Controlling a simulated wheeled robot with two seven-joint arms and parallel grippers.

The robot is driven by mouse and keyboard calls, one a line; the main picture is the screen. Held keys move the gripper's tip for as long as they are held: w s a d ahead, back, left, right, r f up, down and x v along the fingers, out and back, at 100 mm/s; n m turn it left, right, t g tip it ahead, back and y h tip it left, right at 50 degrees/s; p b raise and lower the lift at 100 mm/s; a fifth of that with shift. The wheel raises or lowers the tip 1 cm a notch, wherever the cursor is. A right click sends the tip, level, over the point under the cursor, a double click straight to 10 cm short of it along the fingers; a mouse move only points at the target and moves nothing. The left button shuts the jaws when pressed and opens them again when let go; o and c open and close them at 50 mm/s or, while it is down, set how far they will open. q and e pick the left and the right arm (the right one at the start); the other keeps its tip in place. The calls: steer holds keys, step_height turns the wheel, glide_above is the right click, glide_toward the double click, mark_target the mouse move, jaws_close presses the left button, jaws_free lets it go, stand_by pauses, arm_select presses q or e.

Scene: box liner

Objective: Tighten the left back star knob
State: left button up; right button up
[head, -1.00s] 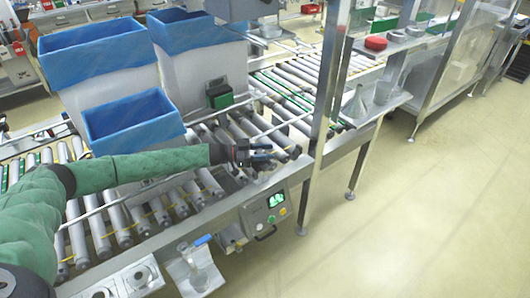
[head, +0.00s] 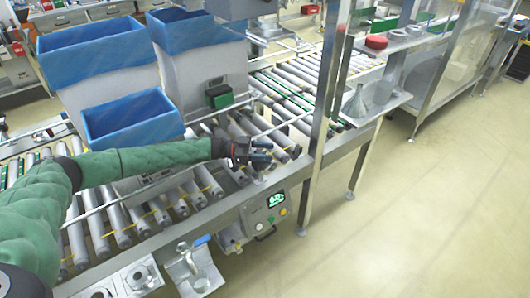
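My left arm, in a green sleeve, reaches in from the left across the roller conveyor (head: 195,192). My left gripper (head: 262,157) is above the rollers near the conveyor's front edge, behind the control panel. Its dark fingers look spread with a gap between them, and I see nothing held. No star knob can be clearly made out; the left back one is too small or hidden. A guide rail (head: 290,122) runs along the rollers beyond the gripper. My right gripper is not in view.
Blue-lined boxes (head: 128,120) stand on the conveyor at the left and back. A green and black device (head: 219,96) sits behind the gripper. A steel post (head: 322,120) rises to its right. The control panel (head: 268,213) is in front. Floor at right is clear.

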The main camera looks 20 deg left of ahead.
arm_select(q)
steer(key=shift+o, duration=1.1)
steer(key=shift+r, duration=0.1)
steer(key=shift+r, duration=0.35)
steer(key=s+d+r+b, duration=0.3)
steer(key=d+r, duration=0.7)
steer(key=d, duration=0.1)
steer(key=shift+s, duration=0.15)
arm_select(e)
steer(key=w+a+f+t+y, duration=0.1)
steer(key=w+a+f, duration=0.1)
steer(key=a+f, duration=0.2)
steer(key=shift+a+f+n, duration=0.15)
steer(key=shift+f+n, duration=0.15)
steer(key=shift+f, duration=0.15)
arm_select(q)
steer(key=shift+d, duration=0.1)
steer(key=shift+d, duration=0.1)
